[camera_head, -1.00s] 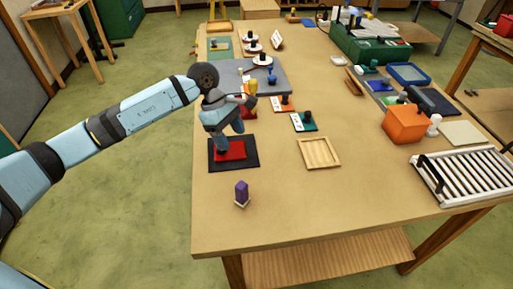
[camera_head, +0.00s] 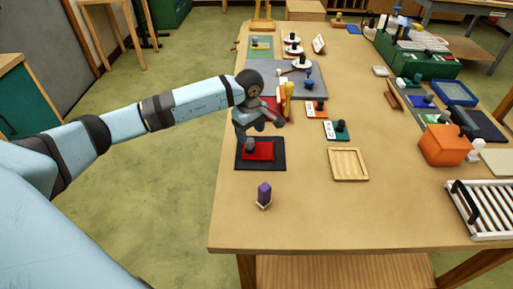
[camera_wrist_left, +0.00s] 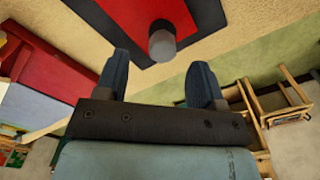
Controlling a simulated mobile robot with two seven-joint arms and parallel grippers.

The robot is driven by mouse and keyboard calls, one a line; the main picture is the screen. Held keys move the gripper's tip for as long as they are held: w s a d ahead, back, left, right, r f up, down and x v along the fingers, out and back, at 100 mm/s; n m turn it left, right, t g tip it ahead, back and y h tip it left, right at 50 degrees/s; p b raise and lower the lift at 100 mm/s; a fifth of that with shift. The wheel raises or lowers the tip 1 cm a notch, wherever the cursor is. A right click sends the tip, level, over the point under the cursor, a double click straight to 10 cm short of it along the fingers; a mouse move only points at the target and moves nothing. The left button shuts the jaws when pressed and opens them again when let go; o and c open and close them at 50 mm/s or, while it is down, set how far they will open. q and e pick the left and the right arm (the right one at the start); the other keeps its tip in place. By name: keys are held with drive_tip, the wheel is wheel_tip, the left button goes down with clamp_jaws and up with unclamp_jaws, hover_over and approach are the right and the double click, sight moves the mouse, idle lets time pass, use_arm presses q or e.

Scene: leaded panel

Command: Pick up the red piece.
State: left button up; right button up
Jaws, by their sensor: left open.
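The red piece (camera_head: 262,151) is a flat red square on a black mat (camera_head: 277,164) at the left edge of the table. In the left wrist view the red piece (camera_wrist_left: 140,12) carries a grey round knob (camera_wrist_left: 162,44). My left gripper (camera_head: 252,138) is over the red piece and hides part of it. In the wrist view my left gripper (camera_wrist_left: 161,75) is open, its fingers apart and empty, with the knob showing beyond and between the fingertips. I cannot tell the height gap to the knob. My right gripper is not in view.
A purple block (camera_head: 264,194) stands in front of the mat. An empty wooden tray (camera_head: 348,177) lies to the right. Orange (camera_head: 316,110) and teal (camera_head: 336,131) pieces with knobs lie behind it. A grey board (camera_head: 300,78) is farther back. The table's front is mostly clear.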

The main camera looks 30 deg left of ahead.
sight(250, 140)
use_arm(q)
wheel_tip(250, 140, down, 4)
drive_tip(key=shift+s+f+p, duration=0.15)
drive_tip(key=shift+p, duration=0.25)
drive_tip(key=c, duration=1)
drive_tip(key=shift+o, duration=0.2)
wheel_tip(250, 140, up, 20)
drive_tip(key=b, duration=0.2)
drive_tip(key=shift+d, duration=0.1)
